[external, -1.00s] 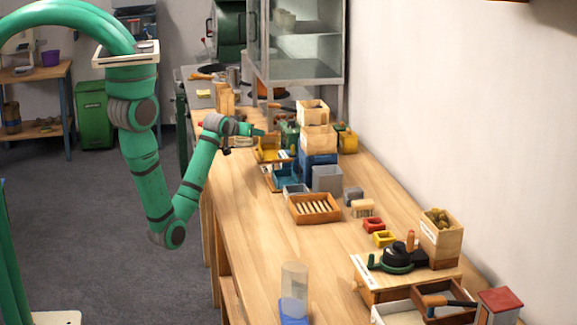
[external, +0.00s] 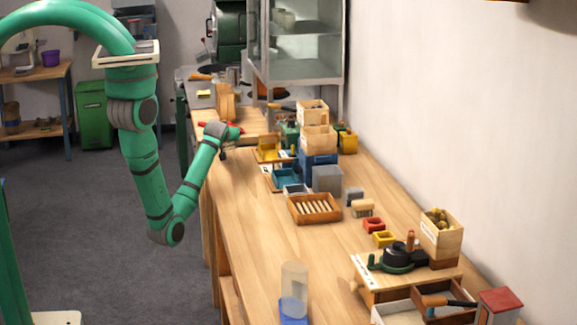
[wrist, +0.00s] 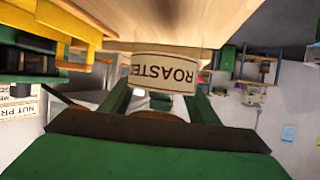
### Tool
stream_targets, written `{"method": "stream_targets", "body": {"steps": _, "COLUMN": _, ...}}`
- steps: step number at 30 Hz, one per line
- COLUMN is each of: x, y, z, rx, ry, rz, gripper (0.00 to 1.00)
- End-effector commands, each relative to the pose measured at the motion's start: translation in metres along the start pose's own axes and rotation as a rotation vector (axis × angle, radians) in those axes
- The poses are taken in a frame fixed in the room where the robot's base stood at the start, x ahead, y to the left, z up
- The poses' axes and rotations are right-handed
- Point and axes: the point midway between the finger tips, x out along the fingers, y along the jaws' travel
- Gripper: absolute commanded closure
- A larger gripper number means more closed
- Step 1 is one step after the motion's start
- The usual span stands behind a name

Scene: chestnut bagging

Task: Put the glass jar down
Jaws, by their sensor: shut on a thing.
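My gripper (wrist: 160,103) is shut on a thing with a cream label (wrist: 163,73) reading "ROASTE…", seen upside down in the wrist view. I take it to be the glass jar; its clear body cannot be made out well. The label sits between the two green fingers. In the external view my gripper (external: 230,134) is over the far left part of the wooden bench (external: 250,200); the jar is too small or hidden to make out there. I cannot tell whether the jar touches the bench.
Yellow and blue bins (external: 287,177) and stacked wooden boxes (external: 318,138) stand right of my gripper. A slatted wooden tray (external: 314,208) lies nearer. A clear cylinder (external: 294,285) on a blue base stands in front. The bench's left middle is clear.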

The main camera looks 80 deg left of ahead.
Motion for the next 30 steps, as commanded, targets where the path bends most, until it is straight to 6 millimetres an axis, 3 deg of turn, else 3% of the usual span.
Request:
{"method": "stream_targets", "body": {"steps": 4, "x": 0.007, "y": -0.001, "z": 0.018, "rx": 0.002, "ry": 0.000, "rz": -0.001, "gripper": 0.74}}
{"method": "stream_targets", "body": {"steps": 16, "x": 0.009, "y": 0.000, "z": 0.023, "rx": 0.000, "ry": 0.001, "rz": 0.000, "gripper": 0.74}}
{"method": "stream_targets", "body": {"steps": 17, "x": 0.009, "y": 0.000, "z": 0.023, "rx": 0.000, "ry": 0.000, "rz": 0.000, "gripper": 0.38}}
{"method": "stream_targets", "body": {"steps": 18, "x": 0.009, "y": 0.000, "z": 0.023, "rx": 0.000, "ry": 0.000, "rz": 0.000, "gripper": 0.28}}
{"method": "stream_targets", "body": {"steps": 30, "x": 0.006, "y": 0.000, "z": 0.020, "rx": 0.001, "ry": 0.001, "rz": 0.001, "gripper": 0.26}}
